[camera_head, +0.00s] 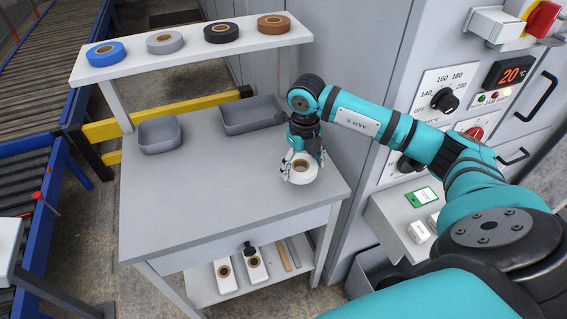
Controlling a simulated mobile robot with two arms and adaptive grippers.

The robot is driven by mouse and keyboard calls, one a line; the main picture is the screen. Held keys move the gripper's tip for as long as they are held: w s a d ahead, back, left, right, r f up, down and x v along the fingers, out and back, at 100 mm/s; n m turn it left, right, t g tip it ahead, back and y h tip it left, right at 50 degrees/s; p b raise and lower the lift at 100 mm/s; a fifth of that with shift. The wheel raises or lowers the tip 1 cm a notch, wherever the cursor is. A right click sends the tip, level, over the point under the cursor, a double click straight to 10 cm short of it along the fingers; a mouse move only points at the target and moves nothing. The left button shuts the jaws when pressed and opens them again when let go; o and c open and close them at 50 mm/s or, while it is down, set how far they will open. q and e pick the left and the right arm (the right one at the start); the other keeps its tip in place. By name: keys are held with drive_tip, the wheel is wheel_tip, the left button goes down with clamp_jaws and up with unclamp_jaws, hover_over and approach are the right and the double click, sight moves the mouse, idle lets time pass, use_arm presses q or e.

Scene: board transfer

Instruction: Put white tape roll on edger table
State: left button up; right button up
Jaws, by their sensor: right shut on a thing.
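The white tape roll (301,176) has a brown core and is over the right part of the grey table top (220,192). My right gripper (301,168) reaches down from above and is shut on the roll. I cannot tell whether the roll touches the table top or is held just above it. The gripper hides part of the roll's rim. My left gripper does not show.
Blue (106,53), grey (165,42), black (221,32) and brown (273,23) tape rolls sit on the raised shelf (130,68). Two grey bins (160,136) (250,115) stand at the table's back. A machine panel (445,95) rises at the right. The table's front left is clear.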

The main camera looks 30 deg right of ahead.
drive_tip(key=w+a, duration=0.1)
drive_tip(key=w, duration=0.2)
drive_tip(key=shift+w+a+p, duration=0.1)
drive_tip(key=shift+a+p, duration=0.2)
drive_tip(key=shift+a, duration=0.1)
drive_tip(key=shift+w+a+f, duration=0.25)
drive_tip(key=shift+w+f, duration=0.05)
drive_tip(key=shift+w, duration=0.15)
wheel_tip(320, 180, down, 3)
drive_tip(key=shift+s+r+p, duration=0.1)
drive_tip(key=shift+p, duration=0.65)
drive_tip(key=shift+f, duration=0.3)
drive_tip(key=shift+f, duration=0.1)
drive_tip(key=o, duration=1.1)
